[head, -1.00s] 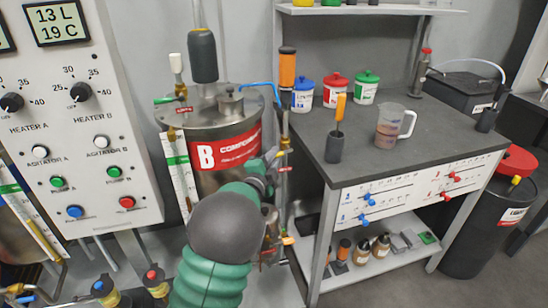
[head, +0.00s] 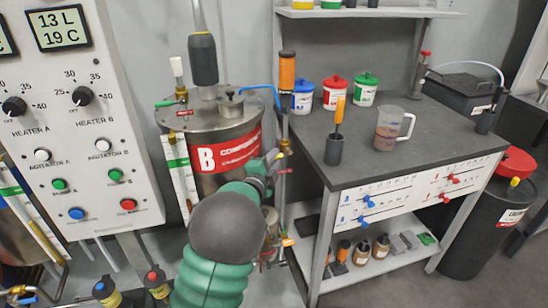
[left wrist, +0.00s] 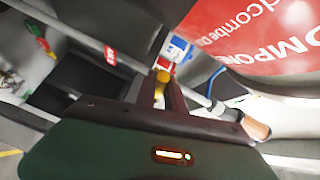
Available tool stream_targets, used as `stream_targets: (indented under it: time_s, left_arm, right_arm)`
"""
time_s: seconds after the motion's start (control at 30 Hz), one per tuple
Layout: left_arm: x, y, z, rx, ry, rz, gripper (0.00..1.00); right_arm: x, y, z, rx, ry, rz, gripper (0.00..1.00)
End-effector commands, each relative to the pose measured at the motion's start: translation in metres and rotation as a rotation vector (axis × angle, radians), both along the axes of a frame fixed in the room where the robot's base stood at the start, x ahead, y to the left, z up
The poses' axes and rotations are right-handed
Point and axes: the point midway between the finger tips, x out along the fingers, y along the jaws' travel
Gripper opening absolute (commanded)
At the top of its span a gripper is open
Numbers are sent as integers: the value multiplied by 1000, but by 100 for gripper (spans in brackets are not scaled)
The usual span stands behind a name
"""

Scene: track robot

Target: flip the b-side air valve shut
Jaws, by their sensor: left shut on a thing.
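The B tank (head: 215,185), a steel drum with a red label marked B, stands behind my left arm. A thin vertical pipe (head: 284,125) with a blue hose runs along its right side. My left gripper (head: 274,158) is beside this pipe, right of the label. In the left wrist view its fingers (left wrist: 163,92) are shut on a small yellow handle (left wrist: 160,86), which looks like the valve's lever. The valve body is mostly hidden by the fingers, so I cannot tell its exact angle. My right gripper is not in view.
A heater control panel (head: 85,120) stands at the left. A grey workbench (head: 440,140) with a jug (head: 390,130) and a screwdriver holder (head: 334,148) is close on the right. A small red tag (head: 284,171) hangs by the pipe. A black drum (head: 480,235) stands far right.

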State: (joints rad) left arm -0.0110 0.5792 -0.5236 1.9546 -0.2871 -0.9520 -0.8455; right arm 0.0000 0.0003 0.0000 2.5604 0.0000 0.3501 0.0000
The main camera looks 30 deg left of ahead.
Motion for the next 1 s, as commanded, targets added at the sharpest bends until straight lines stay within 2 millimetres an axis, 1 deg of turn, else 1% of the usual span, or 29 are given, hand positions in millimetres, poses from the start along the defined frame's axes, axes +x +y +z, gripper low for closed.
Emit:
stream_targets:
  time_s: [0.03,0.1,0.2,0.4,0.57,0.6,0.73,1.0]
  left_arm:
    - [0,-1,10,25,40,-1,0]
    - [-1,-1,13,68,92,-3,0]
    - [-1,-1,13,115,148,-3,0]
    - [-2,-1,8,142,176,-3,0]
    - [-1,-1,8,142,175,-3,0]
    - [-1,-1,8,141,175,-3,19]
    - [-1,0,9,141,172,-2,35]
    - [-2,0,11,140,169,-1,35]
  right_arm:
    - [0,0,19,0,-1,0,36]
    - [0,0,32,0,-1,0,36]
    - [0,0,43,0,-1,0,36]
    - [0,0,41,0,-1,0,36]
    - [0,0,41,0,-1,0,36]
    - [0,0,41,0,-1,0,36]
    - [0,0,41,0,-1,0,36]
    - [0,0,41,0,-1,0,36]
